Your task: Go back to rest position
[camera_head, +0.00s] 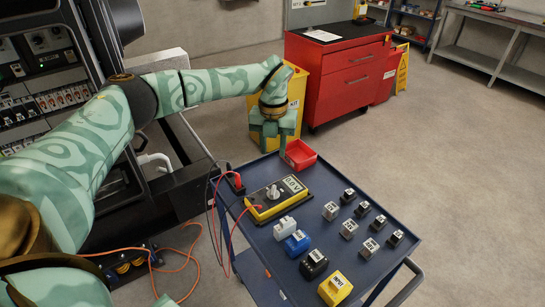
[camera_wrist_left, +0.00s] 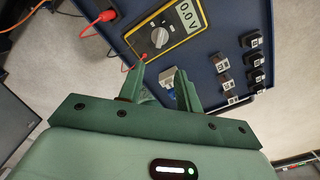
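My left gripper (camera_head: 273,147) hangs fingers down at the end of the patterned green arm, beyond the far left edge of the blue cart. In the left wrist view its two fingers (camera_wrist_left: 159,70) stand apart with nothing held between them. The blue cart (camera_head: 405,262) carries a yellow multimeter (camera_head: 270,202), whose display reads 0.0V in the left wrist view (camera_wrist_left: 165,30). A small red bin (camera_head: 300,154) sits at the cart's far corner, close to the gripper in the picture. My right gripper does not show.
White, blue, black and yellow blocks (camera_head: 298,243) line the cart's near side. Several small grey and black modules (camera_head: 349,229) stand on its right. Red and black leads hang at its left edge. A red cabinet (camera_head: 340,85) stands behind. Open floor (camera_head: 470,150) lies right.

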